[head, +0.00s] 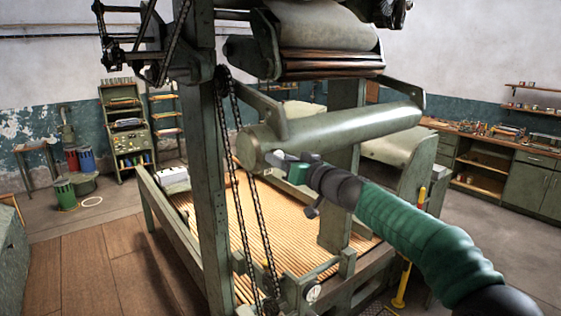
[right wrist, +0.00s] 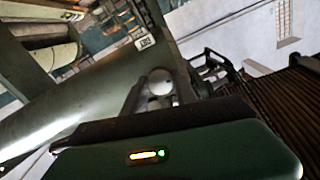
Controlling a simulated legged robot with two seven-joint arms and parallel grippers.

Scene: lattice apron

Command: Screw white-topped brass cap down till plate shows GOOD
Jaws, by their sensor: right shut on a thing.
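My right gripper (head: 276,158) reaches in from the right to the end of a long green roller (head: 350,130). In the right wrist view its grey fingers (right wrist: 158,90) are shut around a small round cap with a pale top (right wrist: 160,83). The cap's brass side is hidden by the fingers, and I cannot tell how far down it sits. A small white plate (right wrist: 145,42) with dark letters is on the green metal just beyond the cap; its word is too small to read surely. My left gripper is not in view.
A green machine frame with an upright post (head: 208,190) and hanging chains (head: 235,170) stands left of the gripper. A slatted wooden bed (head: 255,220) lies below. A dial gauge (head: 313,292) is at the bottom. A workbench (head: 500,150) is at the far right.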

